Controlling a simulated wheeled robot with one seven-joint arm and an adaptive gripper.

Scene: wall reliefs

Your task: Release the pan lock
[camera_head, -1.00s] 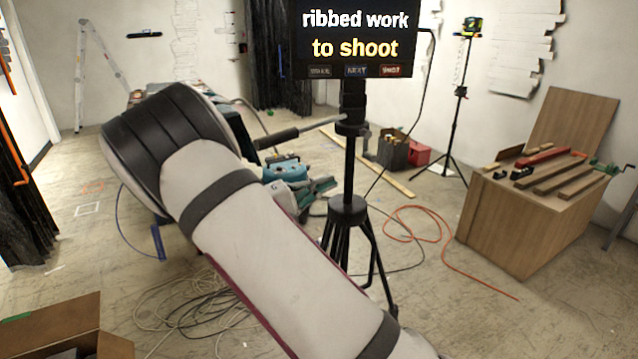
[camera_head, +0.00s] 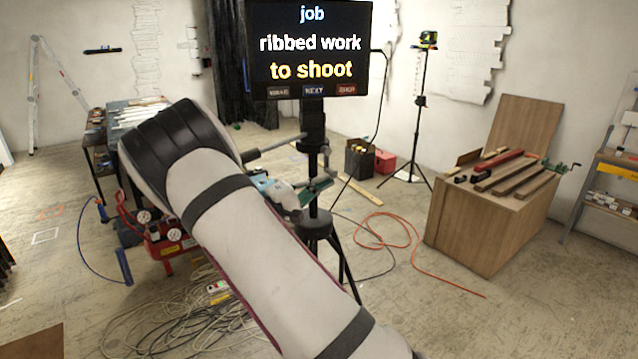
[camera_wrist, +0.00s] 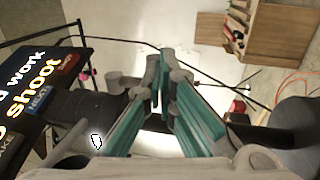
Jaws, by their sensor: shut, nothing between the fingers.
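A screen (camera_head: 310,50) showing "job ribbed work to shoot" stands on a black stand with a head (camera_head: 312,122) below it. A grey bar with a dark grip (camera_head: 268,149) sticks out left from the head. I cannot make out which part is the pan lock. My gripper, with teal fingers (camera_head: 318,186), is beside the stand, below the head, partly hidden by my arm. In the wrist view its fingers (camera_wrist: 166,72) are together and empty. The screen (camera_wrist: 40,85) shows at the left there, with dark rounded parts close to the gripper.
A wooden crate (camera_head: 480,225) with clamps and bars on it stands right. An orange hose (camera_head: 385,235) and cables (camera_head: 175,320) lie on the floor. A red compressor (camera_head: 165,240) and a table (camera_head: 100,150) are at left. Open floor lies front right.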

